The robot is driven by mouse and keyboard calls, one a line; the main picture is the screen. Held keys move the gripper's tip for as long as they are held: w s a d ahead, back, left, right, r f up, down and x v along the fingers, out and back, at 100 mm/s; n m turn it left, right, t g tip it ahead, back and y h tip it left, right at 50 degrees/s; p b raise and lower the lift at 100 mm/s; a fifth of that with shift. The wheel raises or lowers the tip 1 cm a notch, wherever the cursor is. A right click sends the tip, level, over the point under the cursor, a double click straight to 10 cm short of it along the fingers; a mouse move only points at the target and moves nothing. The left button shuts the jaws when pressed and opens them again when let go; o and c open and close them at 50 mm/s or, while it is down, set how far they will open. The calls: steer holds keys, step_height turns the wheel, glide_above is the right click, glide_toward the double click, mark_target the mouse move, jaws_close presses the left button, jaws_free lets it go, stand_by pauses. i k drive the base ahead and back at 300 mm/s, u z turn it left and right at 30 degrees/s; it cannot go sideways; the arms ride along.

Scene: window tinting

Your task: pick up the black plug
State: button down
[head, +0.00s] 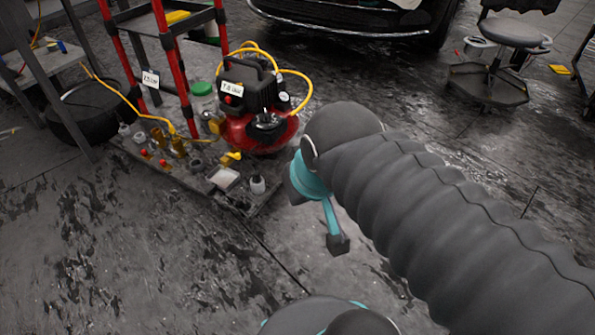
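I cannot pick out the black plug with certainty. Several small dark and brass-coloured fittings stand on the low platform (205,184), among them a dark ring-like piece (197,165) and small grey pieces near its left edge. They are too small to tell apart. My gripper (337,243) hangs over the floor to the right of the platform, apart from these pieces. One teal finger with a dark tip shows; the other is hidden, so its opening cannot be judged. Nothing is seen in it.
A red and black compressor (256,132) with a yellow hose stands on the platform beside a green-lidded jar (203,98). A red-posted rack (172,75) rises behind. A wheeled stool (497,62) and a car (355,18) are at the back. The stained floor in front is clear.

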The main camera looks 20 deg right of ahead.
mark_target(255, 175)
steer(key=u, duration=0.45)
steer(key=k, duration=0.7)
steer(key=u, duration=0.75)
steer(key=k, duration=0.45)
steer(key=u, duration=0.8)
steer(key=i, duration=1.9)
steer(key=z, duration=0.55)
steer(key=i, duration=1.6)
steer(key=z, duration=1.95)
steer(key=i, duration=0.95)
steer(key=z, duration=0.85)
